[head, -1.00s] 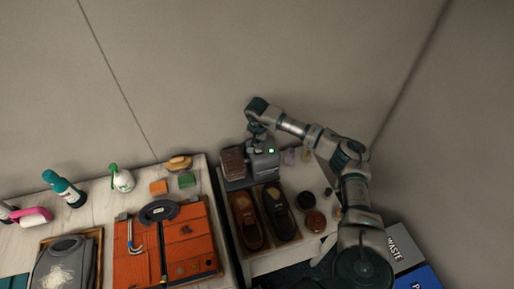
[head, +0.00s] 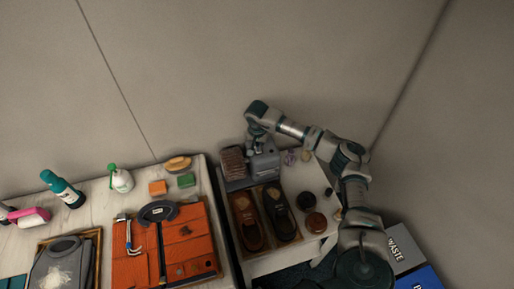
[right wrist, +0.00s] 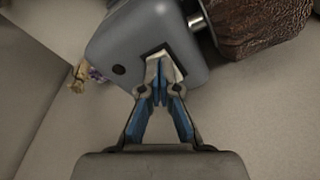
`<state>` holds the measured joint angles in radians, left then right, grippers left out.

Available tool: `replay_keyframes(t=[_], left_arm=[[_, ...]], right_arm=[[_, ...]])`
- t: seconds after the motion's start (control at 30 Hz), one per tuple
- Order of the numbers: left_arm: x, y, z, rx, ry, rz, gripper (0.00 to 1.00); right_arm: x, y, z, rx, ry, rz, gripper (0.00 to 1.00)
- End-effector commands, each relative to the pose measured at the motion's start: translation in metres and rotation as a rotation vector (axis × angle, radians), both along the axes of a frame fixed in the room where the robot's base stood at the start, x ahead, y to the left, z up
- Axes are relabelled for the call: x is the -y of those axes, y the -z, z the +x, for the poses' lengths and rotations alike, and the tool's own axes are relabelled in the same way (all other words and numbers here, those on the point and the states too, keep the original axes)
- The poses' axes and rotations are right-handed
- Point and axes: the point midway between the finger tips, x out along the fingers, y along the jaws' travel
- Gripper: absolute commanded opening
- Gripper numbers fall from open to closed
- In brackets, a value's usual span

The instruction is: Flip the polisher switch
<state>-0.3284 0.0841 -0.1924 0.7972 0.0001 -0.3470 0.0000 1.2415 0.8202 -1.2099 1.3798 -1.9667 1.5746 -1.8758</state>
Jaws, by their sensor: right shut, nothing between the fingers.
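The polisher is a grey machine (head: 265,163) with a brown bristle roll (head: 232,162) on its left side, on the right-hand table against the wall. In the right wrist view its grey housing (right wrist: 130,40) fills the upper middle, with the roll (right wrist: 255,25) at upper right. My right gripper (right wrist: 162,75) is shut and empty, its fingertips at the pale switch (right wrist: 168,62) in a dark frame. They partly cover the switch; I cannot tell whether they touch it. A round lamp (right wrist: 119,70) on the housing looks dark. My left gripper is not in view.
The left table holds an orange leather case (head: 190,259) and sponges (head: 187,180).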

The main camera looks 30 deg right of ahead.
Motion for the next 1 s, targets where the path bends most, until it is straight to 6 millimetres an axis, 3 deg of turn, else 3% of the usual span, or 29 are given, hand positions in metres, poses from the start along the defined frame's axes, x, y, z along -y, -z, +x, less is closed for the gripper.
replay_keyframes(t=[0.17, 1.0], left_arm=[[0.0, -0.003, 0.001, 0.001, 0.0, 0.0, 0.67], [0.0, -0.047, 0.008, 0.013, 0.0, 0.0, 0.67]], right_arm=[[0.0, -0.005, 0.0, 0.0, 0.0, 0.0, 0.0], [0.0, -0.071, 0.0, 0.0, 0.0, 0.0, 0.0]])
